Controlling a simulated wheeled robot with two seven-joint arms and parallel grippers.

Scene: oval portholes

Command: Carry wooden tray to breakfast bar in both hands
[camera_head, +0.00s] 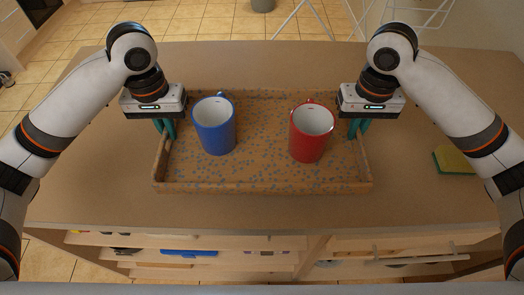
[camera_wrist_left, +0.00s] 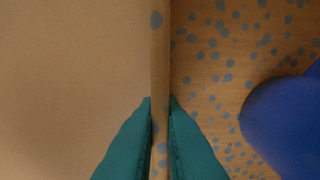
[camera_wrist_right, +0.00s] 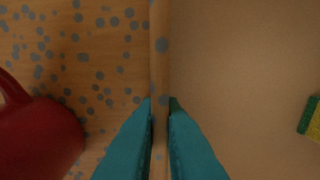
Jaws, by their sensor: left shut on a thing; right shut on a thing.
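The wooden tray (camera_head: 262,178) with grey-blue speckles is on or just above the brown counter; I cannot tell whether it touches. A blue mug (camera_head: 215,130) stands upright in its left half and a red mug (camera_head: 309,138) upright in its right half. My left gripper (camera_head: 167,128) is shut on the tray's left wall, which shows between the teal fingers in the left wrist view (camera_wrist_left: 160,110). My right gripper (camera_head: 357,128) is shut on the tray's right wall, seen between the fingers in the right wrist view (camera_wrist_right: 160,110). The breakfast bar cannot be identified for certain.
A yellow and green sponge (camera_head: 454,160) lies on the counter (camera_head: 260,215) right of the tray. Open shelves or drawers (camera_head: 190,252) with several items are below the counter's near edge. A white wire rack (camera_head: 415,15) stands on the tiled floor behind.

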